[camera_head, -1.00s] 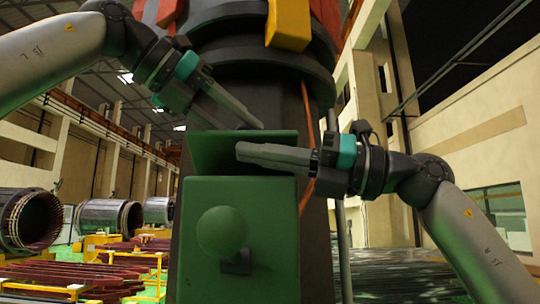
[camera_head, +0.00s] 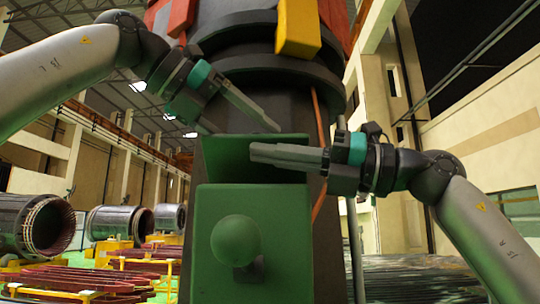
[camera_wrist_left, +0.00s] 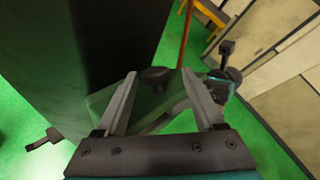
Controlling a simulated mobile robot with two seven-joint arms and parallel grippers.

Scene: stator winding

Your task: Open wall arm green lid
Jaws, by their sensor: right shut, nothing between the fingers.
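A dark green box (camera_head: 252,270) with a round green knob (camera_head: 236,240) on its front is on the dark column. A green panel (camera_head: 222,158) stands up above the box's top edge, like a raised lid. My right gripper (camera_head: 254,152) is shut and empty, its fingers in front of the panel's right part; I cannot tell if they touch it. My left gripper (camera_head: 276,129) points down to the right, its tips just above the panel's upper edge. In the left wrist view its two fingers (camera_wrist_left: 160,80) are spread, with a green surface (camera_wrist_left: 112,98) beneath and between them.
The dark column (camera_head: 250,105) rises behind the box, with a yellow block (camera_head: 298,28) above. A thin orange cable (camera_head: 318,110) runs down its right side. Large cylindrical stators (camera_head: 50,227) stand far back left. The floor in the wrist view is green.

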